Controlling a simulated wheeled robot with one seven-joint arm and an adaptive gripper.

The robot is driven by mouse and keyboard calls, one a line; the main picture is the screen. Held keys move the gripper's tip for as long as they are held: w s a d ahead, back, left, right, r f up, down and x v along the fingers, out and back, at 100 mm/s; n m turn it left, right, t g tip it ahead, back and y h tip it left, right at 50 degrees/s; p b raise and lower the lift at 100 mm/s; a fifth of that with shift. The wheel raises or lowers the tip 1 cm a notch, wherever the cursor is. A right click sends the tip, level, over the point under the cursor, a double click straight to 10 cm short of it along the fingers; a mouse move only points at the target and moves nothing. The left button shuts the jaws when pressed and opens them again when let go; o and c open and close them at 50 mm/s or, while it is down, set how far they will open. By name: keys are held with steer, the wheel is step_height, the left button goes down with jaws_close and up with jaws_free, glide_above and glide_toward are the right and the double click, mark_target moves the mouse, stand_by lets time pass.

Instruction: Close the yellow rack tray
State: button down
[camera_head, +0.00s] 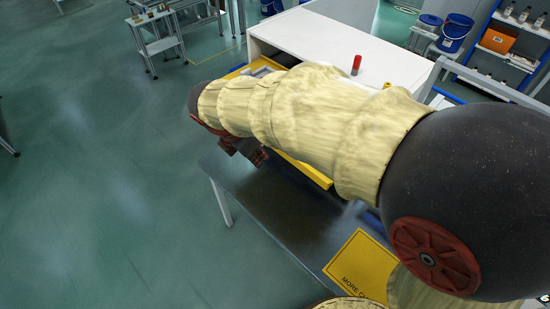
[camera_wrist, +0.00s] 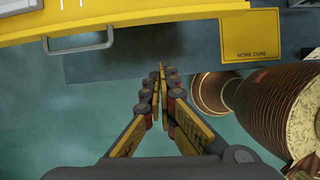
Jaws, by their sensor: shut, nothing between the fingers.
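The yellow rack tray (camera_head: 312,173) sticks out from the white rack (camera_head: 325,38), with my arm hiding most of it in the head view. In the wrist view the yellow tray (camera_wrist: 200,8) spans the top left, with a grey bar handle (camera_wrist: 78,47) on its front. Grey items lie in it. My gripper (camera_head: 245,152) is in front of the tray's front side, partly hidden by my arm. In the wrist view my gripper (camera_wrist: 161,72) is shut and empty, to the right of the handle and apart from it in the picture.
A dark table (camera_head: 270,205) lies below the tray. A yellow sign (camera_head: 362,266) is at its near right part; it shows in the wrist view too (camera_wrist: 250,35). A red-capped item (camera_head: 356,64) stands on the rack. Open green floor is at left.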

steer(key=w+d+f, duration=0.5)
steer(key=w+f, duration=0.1)
steer(key=f, duration=0.3)
steer(key=shift+f+n, duration=0.15)
steer(key=shift+n, duration=0.15)
steer(key=shift+d, duration=0.15)
steer(key=w+d+p, duration=0.3)
steer(key=w+d, duration=0.3)
steer(key=w, duration=0.1)
steer(key=w+d+p, duration=0.4)
steer(key=w+d, duration=0.1)
steer(key=w, duration=0.2)
steer(key=w+d+p, duration=0.4)
steer(key=w+d, duration=0.2)
steer(key=shift+w+d, duration=0.35)
steer(key=shift+w, duration=0.05)
steer(key=shift+a, duration=0.1)
